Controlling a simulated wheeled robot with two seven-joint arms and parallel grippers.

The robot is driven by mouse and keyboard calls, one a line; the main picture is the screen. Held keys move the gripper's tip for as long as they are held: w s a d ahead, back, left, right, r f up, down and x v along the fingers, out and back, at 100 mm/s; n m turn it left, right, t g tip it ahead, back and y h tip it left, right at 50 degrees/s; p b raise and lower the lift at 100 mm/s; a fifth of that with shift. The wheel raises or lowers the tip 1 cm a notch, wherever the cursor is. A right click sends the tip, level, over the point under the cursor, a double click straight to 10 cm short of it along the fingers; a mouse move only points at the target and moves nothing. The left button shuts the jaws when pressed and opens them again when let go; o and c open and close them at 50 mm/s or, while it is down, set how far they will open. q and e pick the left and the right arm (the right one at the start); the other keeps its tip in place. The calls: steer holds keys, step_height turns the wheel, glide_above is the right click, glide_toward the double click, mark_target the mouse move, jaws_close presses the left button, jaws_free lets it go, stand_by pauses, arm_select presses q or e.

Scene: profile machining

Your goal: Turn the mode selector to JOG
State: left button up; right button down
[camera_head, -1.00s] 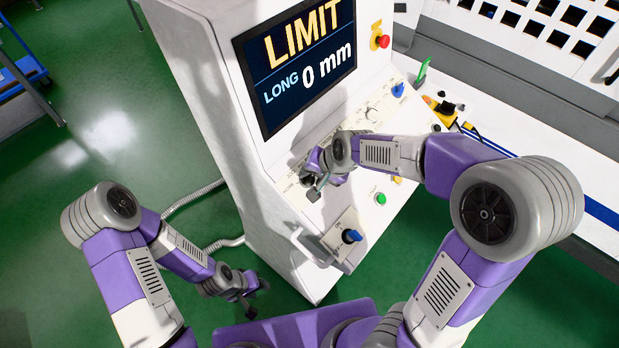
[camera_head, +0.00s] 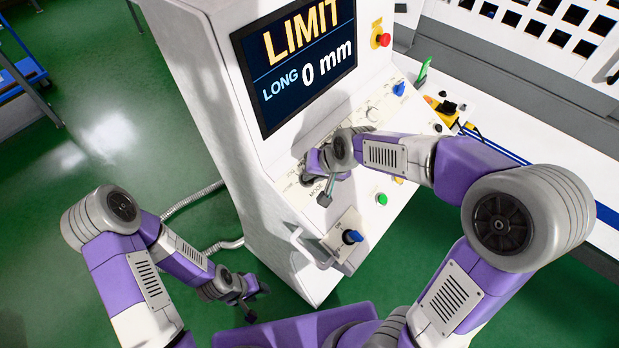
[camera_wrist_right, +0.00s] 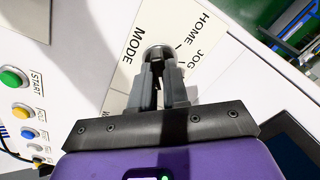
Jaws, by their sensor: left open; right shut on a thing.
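The mode selector (camera_wrist_right: 157,50) is a round knob on the white panel, beside the printed words MODE, HOME and JOG in the right wrist view. My right gripper (camera_wrist_right: 160,78) is shut on it, and the fingers cover most of the knob. Which label its pointer faces cannot be told. In the head view my right gripper (camera_head: 325,192) is at the lower left of the sloping panel, and its wrist hides the selector. My left gripper (camera_head: 258,298) hangs open and empty over the green floor, left of the console.
The console display (camera_head: 300,55) reads LIMIT, LONG 0 mm. A red emergency button (camera_head: 384,40), a green START button (camera_wrist_right: 12,78) and a blue switch (camera_head: 351,236) are on the console. A handle (camera_head: 310,248) juts from its front edge.

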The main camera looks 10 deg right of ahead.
steer(key=shift+n, duration=0.7)
steer(key=shift+f+n+b, duration=0.1)
steer(key=shift+n+b, duration=0.85)
steer(key=shift+n, duration=0.05)
steer(key=shift+n+b, duration=0.45)
steer(key=shift+n, duration=0.85)
